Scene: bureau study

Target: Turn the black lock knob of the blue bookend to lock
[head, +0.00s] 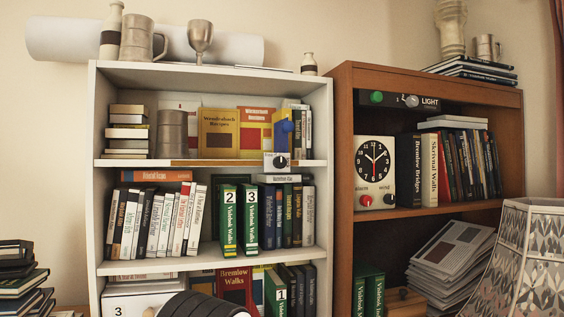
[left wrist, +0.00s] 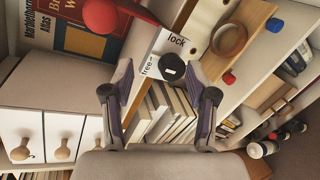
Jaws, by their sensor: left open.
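In the head view the blue bookend (head: 284,132) stands on the top shelf of the white bookcase, right of the recipe books. Its white plate with a round black lock knob (head: 281,161) sits at the shelf's front edge. Where the knob's pointer stands is too small to tell. My right gripper is not in view.
A brown bookcase (head: 340,200) with a clock (head: 375,172) stands right; a patterned lampshade (head: 515,262) is in front.

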